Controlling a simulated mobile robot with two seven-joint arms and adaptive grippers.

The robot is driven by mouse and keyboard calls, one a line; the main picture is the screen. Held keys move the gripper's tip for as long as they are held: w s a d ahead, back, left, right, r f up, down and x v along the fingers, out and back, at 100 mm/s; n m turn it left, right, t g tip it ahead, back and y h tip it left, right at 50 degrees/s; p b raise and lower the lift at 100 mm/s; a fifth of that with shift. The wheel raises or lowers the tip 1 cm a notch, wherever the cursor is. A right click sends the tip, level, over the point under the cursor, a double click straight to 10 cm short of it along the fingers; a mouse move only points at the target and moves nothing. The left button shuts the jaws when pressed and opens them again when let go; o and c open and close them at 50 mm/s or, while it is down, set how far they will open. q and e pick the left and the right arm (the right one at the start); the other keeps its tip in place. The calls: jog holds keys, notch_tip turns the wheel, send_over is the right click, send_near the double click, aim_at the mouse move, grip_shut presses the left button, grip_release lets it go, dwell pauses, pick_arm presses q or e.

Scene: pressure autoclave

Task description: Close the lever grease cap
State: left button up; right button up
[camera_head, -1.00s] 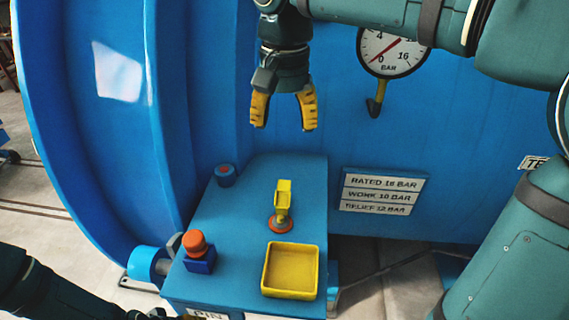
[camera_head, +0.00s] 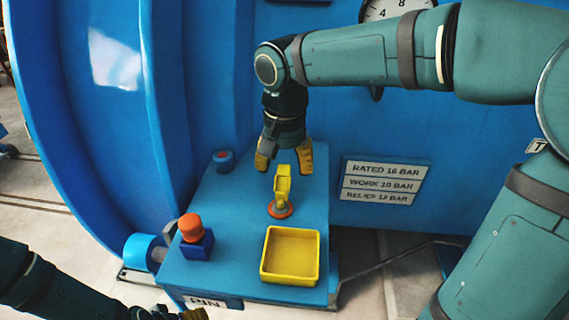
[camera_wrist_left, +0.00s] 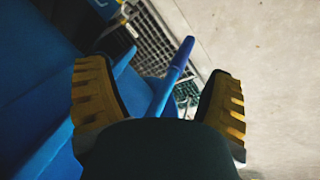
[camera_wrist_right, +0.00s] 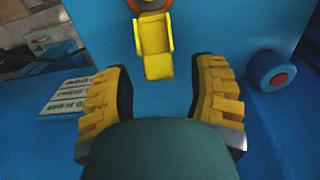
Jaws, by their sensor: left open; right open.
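The lever grease cap (camera_head: 282,187) is a small yellow lever on an orange-red round base, standing on the blue bench top. Its yellow flap stands raised above the base. In the right wrist view the yellow flap (camera_wrist_right: 156,45) shows ahead of and between the fingertips, apart from them. My right gripper (camera_head: 284,162) is open and empty, pointing down just behind and above the cap. My left gripper (camera_head: 180,314) is at the bottom left edge of the head view, mostly cut off. In the left wrist view its fingers (camera_wrist_left: 158,95) are apart with nothing gripped.
A yellow tray (camera_head: 318,258) sits in front of the cap. An orange-topped blue block (camera_head: 195,243) stands left, and a blue knob (camera_head: 223,160) stands at the back left. The large blue vessel (camera_head: 215,70) rises behind, with a rating plate (camera_head: 383,182) and gauge.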

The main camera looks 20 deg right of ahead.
aim_at(284, 170)
jog(key=shift+o, duration=0.2)
grip_shut()
jog(key=shift+s+a+t+h+b, duration=0.15)
jog(key=shift+t+h+b, duration=0.2)
jog(key=shift+b, duration=0.35)
jog(key=t+b, duration=0.1)
jog(key=b, duration=0.1)
jog(key=s+t+h+b, duration=0.1)
jog(key=b, duration=0.1)
jog(key=r+t+h+b, duration=0.1)
jog(key=t+b, duration=0.1)
jog(key=b, duration=0.1)
jog(key=shift+s+a, duration=0.25)
jog(key=shift+a, duration=0.15)
jog(key=shift+s+a+r+t+h+b, duration=0.3)
jog(key=shift+t+h+b, duration=0.3)
jog(key=shift+b, duration=0.6)
jog(key=shift+d+r, duration=0.1)
